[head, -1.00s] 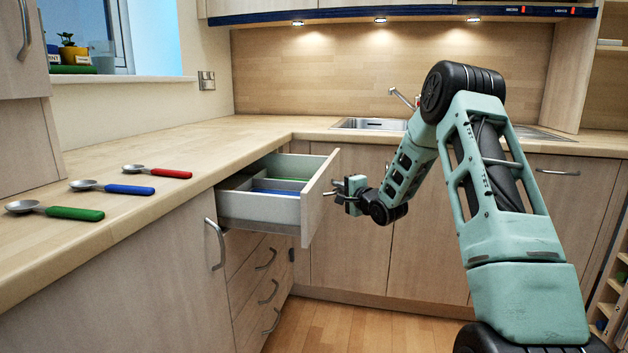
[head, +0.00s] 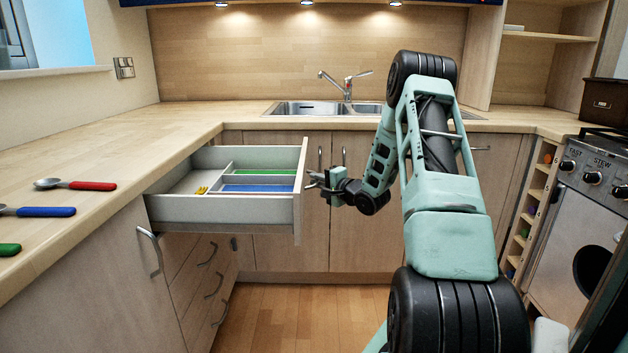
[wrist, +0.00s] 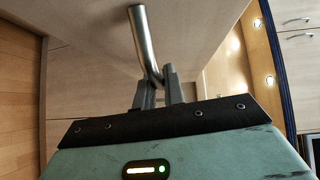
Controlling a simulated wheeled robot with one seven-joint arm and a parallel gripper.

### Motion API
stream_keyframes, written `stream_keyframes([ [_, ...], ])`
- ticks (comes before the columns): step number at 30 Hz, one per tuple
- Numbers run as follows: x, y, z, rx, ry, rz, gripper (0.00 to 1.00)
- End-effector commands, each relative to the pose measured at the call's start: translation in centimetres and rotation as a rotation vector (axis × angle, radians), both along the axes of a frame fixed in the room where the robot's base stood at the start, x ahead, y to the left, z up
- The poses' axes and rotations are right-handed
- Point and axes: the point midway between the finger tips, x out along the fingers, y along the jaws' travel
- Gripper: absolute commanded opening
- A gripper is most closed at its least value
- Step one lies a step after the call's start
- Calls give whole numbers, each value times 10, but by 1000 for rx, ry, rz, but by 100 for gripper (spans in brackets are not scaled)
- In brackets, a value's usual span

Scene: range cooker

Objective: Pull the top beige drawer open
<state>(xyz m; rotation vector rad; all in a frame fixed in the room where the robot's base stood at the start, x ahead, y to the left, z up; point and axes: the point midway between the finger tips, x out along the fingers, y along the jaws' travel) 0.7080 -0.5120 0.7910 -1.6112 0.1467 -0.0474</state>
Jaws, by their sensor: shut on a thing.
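The top beige drawer (head: 224,210) stands well out from the left-hand cabinet row, just below the worktop. Its inside shows a divider tray with green, blue and white compartments and a small yellow thing. My gripper (head: 318,184) is at the outer side of the drawer front, to its right. In the wrist view my gripper (wrist: 158,92) is shut on the metal drawer handle (wrist: 145,45), with the fingers around its lower part. The drawer front (wrist: 85,25) fills the upper left of that view.
Spoons with red (head: 92,186), blue (head: 45,211) and green (head: 8,249) handles lie on the left worktop (head: 120,160). A sink (head: 310,108) is at the back. A cooker (head: 590,185) stands at right. The floor (head: 300,320) below the drawer is clear.

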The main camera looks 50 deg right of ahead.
Motion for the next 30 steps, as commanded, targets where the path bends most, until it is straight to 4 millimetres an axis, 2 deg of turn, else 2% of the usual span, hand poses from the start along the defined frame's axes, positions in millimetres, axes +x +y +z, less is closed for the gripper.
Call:
stream_keyframes([
  [5, 0, 0, -1, 1, 3, 0, 0],
  [6, 0, 0, -1, 1, 3, 0, 14],
  [8, 0, 0, -1, 0, 3, 0, 30],
  [9, 0, 0, -1, 0, 2, 0, 33],
  [20, -6, 0, 0, 0, 2, -1, 33],
  [26, -39, 4, 3, 0, 2, -3, 33],
  [30, -73, 7, 5, 1, 4, -5, 33],
])
